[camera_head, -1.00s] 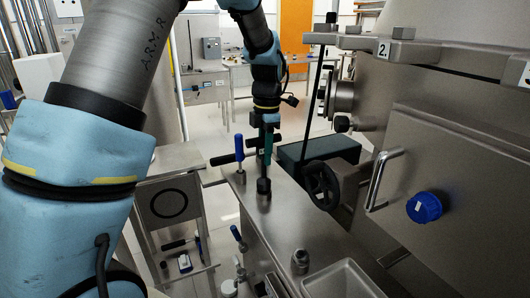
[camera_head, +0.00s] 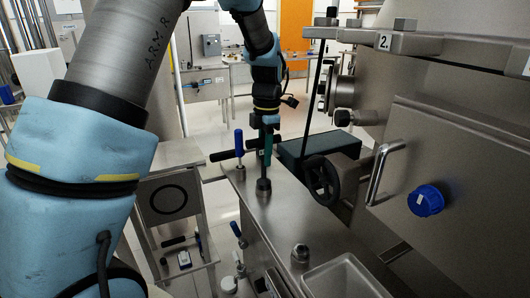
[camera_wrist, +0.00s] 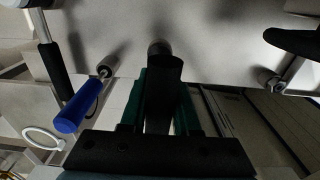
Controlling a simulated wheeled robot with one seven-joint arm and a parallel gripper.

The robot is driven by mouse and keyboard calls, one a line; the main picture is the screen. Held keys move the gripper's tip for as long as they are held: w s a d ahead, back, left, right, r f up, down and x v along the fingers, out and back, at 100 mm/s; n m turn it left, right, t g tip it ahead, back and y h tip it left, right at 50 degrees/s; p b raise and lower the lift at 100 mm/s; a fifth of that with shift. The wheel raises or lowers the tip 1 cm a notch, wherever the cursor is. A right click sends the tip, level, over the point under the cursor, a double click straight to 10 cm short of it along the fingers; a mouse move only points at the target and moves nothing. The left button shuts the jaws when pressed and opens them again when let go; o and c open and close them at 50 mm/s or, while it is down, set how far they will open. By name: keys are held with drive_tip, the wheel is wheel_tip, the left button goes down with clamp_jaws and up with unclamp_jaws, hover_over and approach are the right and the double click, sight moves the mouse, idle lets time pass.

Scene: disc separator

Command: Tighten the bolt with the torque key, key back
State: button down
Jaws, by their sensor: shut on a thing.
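My gripper (camera_head: 265,137), with green fingers, points down over the near metal top of the machine. It is shut on the torque key, a dark upright tool that shows between the fingers in the wrist view (camera_wrist: 163,85). The key's dark lower end (camera_head: 263,187) stands at the metal top. The bolt under it is hidden, so I cannot tell how they are seated. A separate hex-headed fitting (camera_head: 300,253) stands nearer on the same top.
A blue-handled lever (camera_head: 239,143) stands close left of my gripper, also in the wrist view (camera_wrist: 80,108). A black handle (camera_head: 222,156) is beside it. A black handwheel (camera_head: 322,182) and the separator body with a blue knob (camera_head: 425,200) are at right. A metal tray (camera_head: 345,280) is in front.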

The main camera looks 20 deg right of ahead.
drive_tip(key=shift+f, duration=0.15)
idle(0.3)
drive_tip(key=shift+f+b, duration=0.55)
drive_tip(key=shift+f, duration=0.2)
drive_tip(key=c, duration=0.6)
unclamp_jaws()
drive_tip(key=shift+o, duration=0.2)
drive_tip(key=shift+r, duration=0.1)
drive_tip(key=r+b, duration=0.1)
drive_tip(key=r, duration=0.4)
drive_tip(key=r+b, duration=0.1)
drive_tip(key=r, duration=0.4)
drive_tip(key=shift+d+r, duration=0.2)
drive_tip(key=shift+r, duration=0.1)
wheel_tip(320, 180, up, 4)
drive_tip(key=p, duration=0.3)
drive_tip(key=shift+r+p, duration=0.15)
drive_tip(key=shift+p, duration=0.25)
drive_tip(key=shift+a, duration=0.1)
